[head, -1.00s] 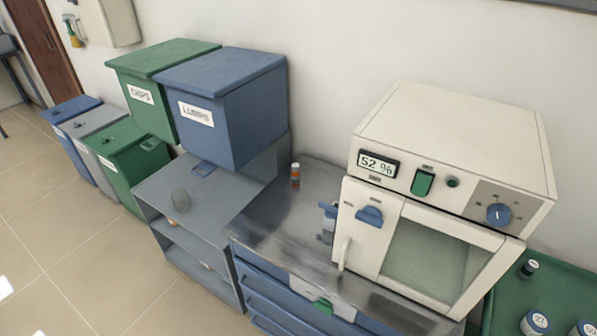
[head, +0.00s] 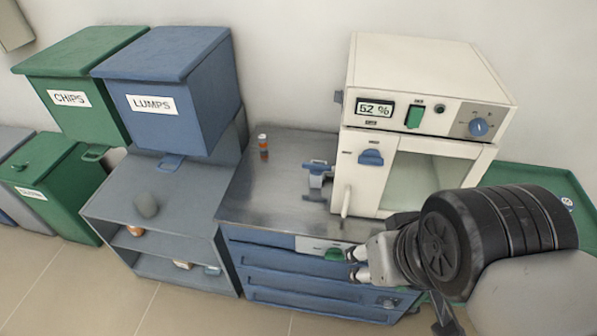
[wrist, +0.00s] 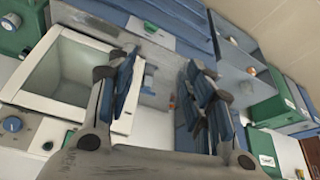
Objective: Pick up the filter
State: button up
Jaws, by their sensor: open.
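I cannot make out with certainty which thing is the filter. A small blue and white item (head: 318,172) stands on the metal worktop beside the furnace's left side. A small orange bottle with a white cap (head: 263,146) stands farther back on the worktop; a small orange thing also shows between my fingers in the wrist view (wrist: 172,102). My gripper (head: 356,264) is in front of the cabinet, below the furnace, pointing left. In the wrist view my gripper (wrist: 160,85) has its fingers apart with nothing between them touching.
The metal worktop (head: 270,190) is largely clear. Blue LUMPS (head: 190,120) and green CHIPS (head: 105,115) bins stand left. A green tray (head: 535,180) lies right.

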aim_at(262, 141)
jog(key=i+j+z, duration=0.2)
jog(key=j+z, duration=0.15)
jog(key=z, duration=0.15)
jog(key=i+j+z, duration=0.1)
jog(key=j+z, duration=0.95)
jog(key=j, duration=0.95)
jog(key=k+j+z, duration=0.1)
jog(key=j, duration=0.95)
